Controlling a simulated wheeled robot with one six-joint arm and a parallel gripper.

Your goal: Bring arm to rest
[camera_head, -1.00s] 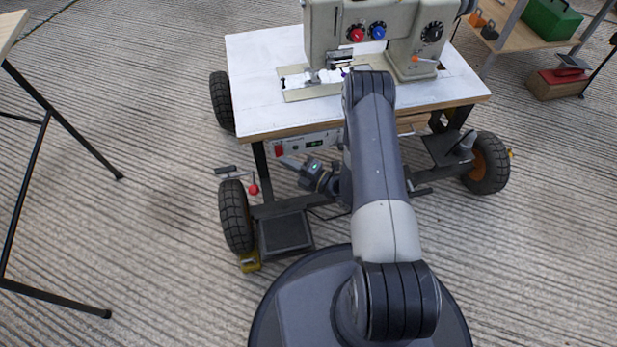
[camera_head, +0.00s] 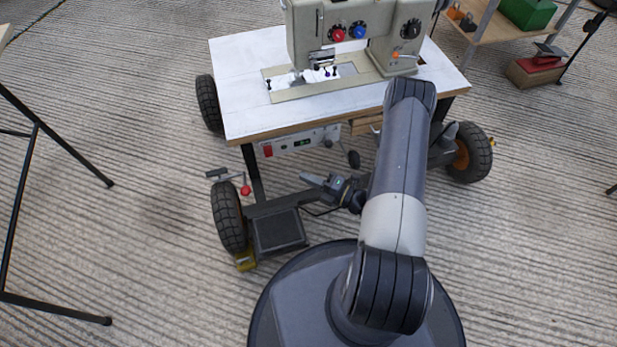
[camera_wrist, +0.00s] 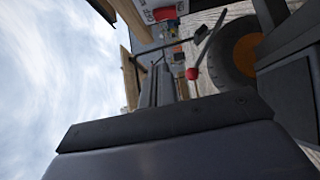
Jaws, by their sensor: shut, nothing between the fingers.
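My arm (camera_head: 398,160) rises from my round base and folds down in front of the sewing-machine cart. My gripper (camera_head: 308,178) is low in front of the cart's table edge, above the black pedal. It points left in the head view, and nothing shows in its jaws. The wrist view shows the dark gripper body along the bottom, with its narrow shut fingers (camera_wrist: 160,85) reaching up the picture.
The cart has a white tabletop (camera_head: 240,75), a control box (camera_head: 300,142), a pedal (camera_head: 278,230) and black wheels (camera_head: 229,215). A red-knobbed lever (camera_head: 245,190) also shows in the wrist view (camera_wrist: 192,73). A black-legged stand (camera_head: 35,130) is left. Floor between is clear.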

